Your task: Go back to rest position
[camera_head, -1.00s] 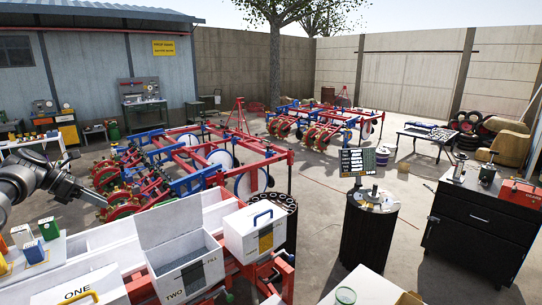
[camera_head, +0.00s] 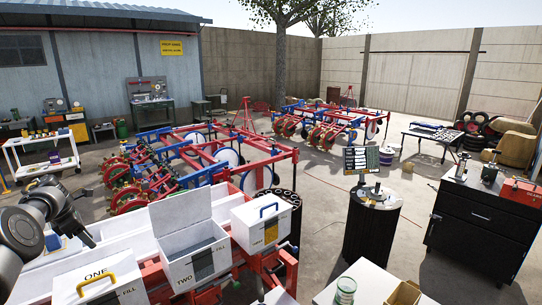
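My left gripper (camera_head: 84,236) comes in from the left edge on its dark grey arm. It is in the air in front of the planter's white hoppers, and its fingers are too small and dark to read. I see nothing clearly held in it. The hopper box marked ONE (camera_head: 97,284), with a yellow handle, is below and right of it. The box marked TWO (camera_head: 190,240) stands with its lid up. A third white box (camera_head: 262,225) with a blue handle is shut. My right gripper is not in view.
The red and blue planter (camera_head: 200,160) fills the middle left. A round black drum (camera_head: 369,235) and a black cabinet (camera_head: 472,230) stand at the right. A white table (camera_head: 362,283) with a jar (camera_head: 345,291) is at the bottom. Concrete floor lies open between them.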

